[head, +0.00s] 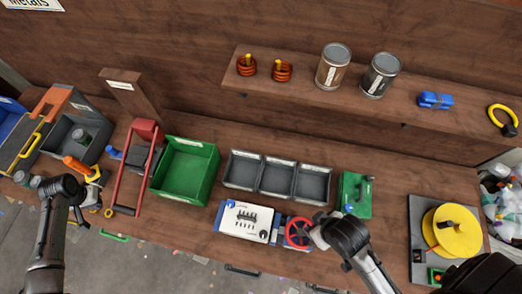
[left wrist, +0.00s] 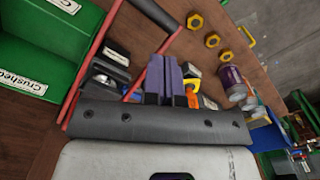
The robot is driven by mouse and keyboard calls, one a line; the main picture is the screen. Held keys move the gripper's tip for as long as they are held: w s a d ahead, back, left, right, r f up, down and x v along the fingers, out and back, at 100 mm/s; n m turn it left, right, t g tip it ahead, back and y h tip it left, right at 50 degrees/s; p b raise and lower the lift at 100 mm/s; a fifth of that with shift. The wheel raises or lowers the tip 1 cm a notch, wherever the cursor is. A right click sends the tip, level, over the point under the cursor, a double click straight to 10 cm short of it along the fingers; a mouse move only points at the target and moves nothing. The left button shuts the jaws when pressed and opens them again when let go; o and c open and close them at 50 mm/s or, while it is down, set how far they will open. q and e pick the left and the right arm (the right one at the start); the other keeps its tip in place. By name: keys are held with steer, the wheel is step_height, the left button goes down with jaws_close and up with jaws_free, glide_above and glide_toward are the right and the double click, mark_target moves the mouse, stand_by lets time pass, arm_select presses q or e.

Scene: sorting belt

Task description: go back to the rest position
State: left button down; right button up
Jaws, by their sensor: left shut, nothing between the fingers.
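My left arm (head: 45,245) comes in at the lower left, and its dark wrist is above the left end of the bench. In the head view the wrist hides most of its fingers. In the left wrist view the left gripper (left wrist: 166,75) is shut and empty, its purple-grey fingers together. A yellow and orange piece (left wrist: 192,88) lies beside or behind the fingers; whether it touches them I cannot tell. My right gripper (head: 316,233) is at a red handwheel (head: 297,232) on the bench front. Its fingers are too hidden to show their state.
A red-handled device (head: 128,170) and a green crate (head: 186,170) stand right of my left wrist. Three grey bins (head: 277,178), a white control box (head: 248,221) and a yellow reel (head: 452,231) follow rightwards. A shelf (head: 300,92) holding cans runs behind. Yellow nuts (left wrist: 211,40) lie near the edge.

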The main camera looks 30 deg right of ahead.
stand_by(0.4)
arm_select(q)
steer(key=w+d+r+m+t+y, duration=0.1)
steer(key=w+d+r+m+t, duration=0.2)
steer(key=r, duration=0.5)
steer(key=w+d+r+t+y, duration=0.1)
steer(key=w+d+r+t, duration=0.1)
steer(key=d+r, duration=0.45)
steer(key=s+d+r+t+h+p, duration=0.1)
steer(key=s+d+r+t, duration=0.1)
steer(key=s+d+r, duration=0.3)
steer(key=s+d+r+t+p, duration=0.2)
steer(key=s+d+r+t, duration=0.15)
steer(key=r, duration=0.35)
steer(key=s+f+n+g+p, duration=0.1)
steer(key=s+f+g+p, duration=0.1)
steer(key=s, duration=0.9)
steer(key=s+f+n+g+p, duration=0.1)
steer(key=s+f, duration=0.4)
steer(key=s, duration=0.7)
steer(key=s+f+g+h+p, duration=0.1)
steer(key=s+f+g+p, duration=0.3)
steer(key=s, duration=0.7)
steer(key=shift+s+a+n, duration=0.25)
steer(key=shift+s+n, duration=0.1)
steer(key=shift+n, duration=0.05)
